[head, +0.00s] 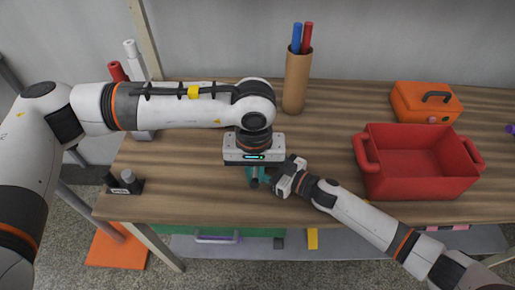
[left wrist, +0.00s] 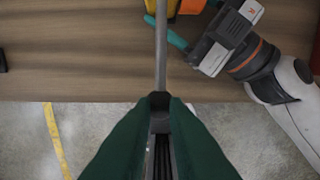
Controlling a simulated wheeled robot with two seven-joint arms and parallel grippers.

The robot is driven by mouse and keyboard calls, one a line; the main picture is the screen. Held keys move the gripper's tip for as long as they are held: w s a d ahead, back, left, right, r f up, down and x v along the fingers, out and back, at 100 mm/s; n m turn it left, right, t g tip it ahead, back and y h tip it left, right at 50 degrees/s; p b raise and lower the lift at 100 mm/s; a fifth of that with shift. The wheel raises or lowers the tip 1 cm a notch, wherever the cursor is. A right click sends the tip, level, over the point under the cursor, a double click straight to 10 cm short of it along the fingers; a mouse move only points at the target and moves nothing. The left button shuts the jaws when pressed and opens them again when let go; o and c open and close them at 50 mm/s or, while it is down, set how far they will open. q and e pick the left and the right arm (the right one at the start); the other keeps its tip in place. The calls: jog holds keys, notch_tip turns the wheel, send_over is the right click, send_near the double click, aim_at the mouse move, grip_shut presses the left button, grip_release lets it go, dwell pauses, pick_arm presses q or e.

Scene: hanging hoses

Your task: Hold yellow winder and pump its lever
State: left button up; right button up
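The yellow winder (left wrist: 188,6) shows only in part at the top of the left wrist view; in the head view my left wrist hides it. Its grey lever (left wrist: 161,55) runs down the left wrist view as a straight rod. My left gripper (left wrist: 160,106) has its dark green fingers closed together around the lever's dark near end. In the head view this gripper points down (head: 255,160) and its fingertips are hidden. My right gripper (head: 264,175) comes in from the right, its teal fingers on either side of the winder and apparently closed on it.
A red bin (head: 415,188) and an orange box (head: 426,103) stand at the right of the wooden table (head: 210,200). A cardboard tube (head: 296,84) with blue and red rods stands behind my grippers. A small dark holder (head: 123,184) sits at the left edge. The table's front edge is close.

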pick_arm(q)
jog(key=shift+r, duration=1.1)
jog(key=shift+w+r, duration=0.35)
jog(key=shift+r, duration=0.5)
jog(key=shift+w+r, duration=0.3)
jog(key=shift+r, duration=0.55)
notch_tip(320, 180, up, 5)
pick_arm(e)
jog(key=o, duration=0.8)
jog(key=shift+o, duration=0.2)
